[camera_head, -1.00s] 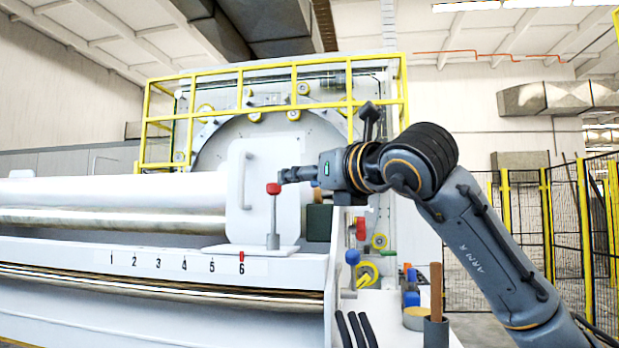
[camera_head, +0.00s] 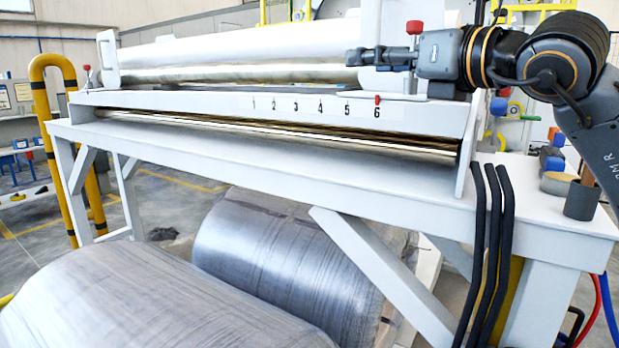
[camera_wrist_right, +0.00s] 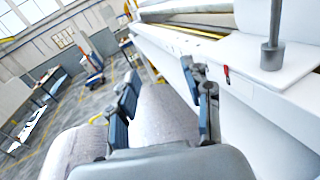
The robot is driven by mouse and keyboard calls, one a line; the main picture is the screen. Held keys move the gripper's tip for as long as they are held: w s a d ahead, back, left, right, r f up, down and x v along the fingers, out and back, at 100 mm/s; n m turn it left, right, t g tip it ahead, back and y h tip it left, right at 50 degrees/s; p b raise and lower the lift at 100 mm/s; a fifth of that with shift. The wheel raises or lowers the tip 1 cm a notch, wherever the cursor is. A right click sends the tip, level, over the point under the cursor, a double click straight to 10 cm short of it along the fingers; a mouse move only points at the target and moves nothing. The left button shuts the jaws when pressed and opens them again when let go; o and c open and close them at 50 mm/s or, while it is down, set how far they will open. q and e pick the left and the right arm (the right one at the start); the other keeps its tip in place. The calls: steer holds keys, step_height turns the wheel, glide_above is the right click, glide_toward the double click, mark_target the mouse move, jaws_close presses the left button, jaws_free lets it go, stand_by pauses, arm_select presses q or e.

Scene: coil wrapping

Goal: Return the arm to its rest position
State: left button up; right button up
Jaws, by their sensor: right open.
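My right arm comes in from the right in the head view. Its gripper (camera_head: 368,58) is in front of the machine's roller, above the numbered scale (camera_head: 320,108). In the right wrist view the two fingers (camera_wrist_right: 166,95) stand well apart with nothing between them. A lever with a red knob (camera_head: 415,27) shows just above my gripper in the head view, its lower part hidden behind it. The lever's grey post also shows in the right wrist view (camera_wrist_right: 271,40), to the right of the fingers and apart from them. My left gripper is not in view.
The white machine frame (camera_head: 270,160) spans the view. Two large wrapped coils (camera_head: 275,260) lie below it. Black hoses (camera_head: 488,230) hang over its right end, near a dark cup (camera_head: 581,200).

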steer(key=s+a+f+m+g+y, duration=0.1)
steer(key=s+a+f+g+y, duration=0.55)
steer(key=a+f+y, duration=0.4)
steer(key=w+d+f+m+t+h, duration=0.2)
steer(key=d+f+m+t+h, duration=0.55)
steer(key=m, duration=0.75)
steer(key=w+d+f+m+t+h, duration=0.3)
steer(key=d+f+m+t+h, duration=0.45)
steer(key=m, duration=0.65)
steer(key=s+d+f+m+g+h, duration=0.2)
steer(key=d+f+m+g+h, duration=0.15)
steer(key=f, duration=0.75)
steer(key=s+d+f+m+g+h, duration=0.25)
steer(key=f+m+h, duration=0.25)
steer(key=f, duration=0.5)
steer(key=s+a+f+m+g+y, duration=0.1)
steer(key=s+f+m+g+y, duration=0.15)
steer(key=s+f+g, duration=1.7)
steer(key=s+f+n+t, duration=0.15)
steer(key=s+f, duration=0.25)
steer(key=f, duration=1.1)
steer(key=s+f+m+t, duration=0.1)
steer(key=s+f+t, duration=0.2)
steer(key=f, duration=1.1)
steer(key=s+d+f, duration=0.3)
steer(key=s+f, duration=1.3)
steer(key=s, duration=0.1)
steer(key=shift+f+n+g, duration=0.15)
steer(key=shift+n+g, duration=0.2)
steer(key=shift+g, duration=0.1)
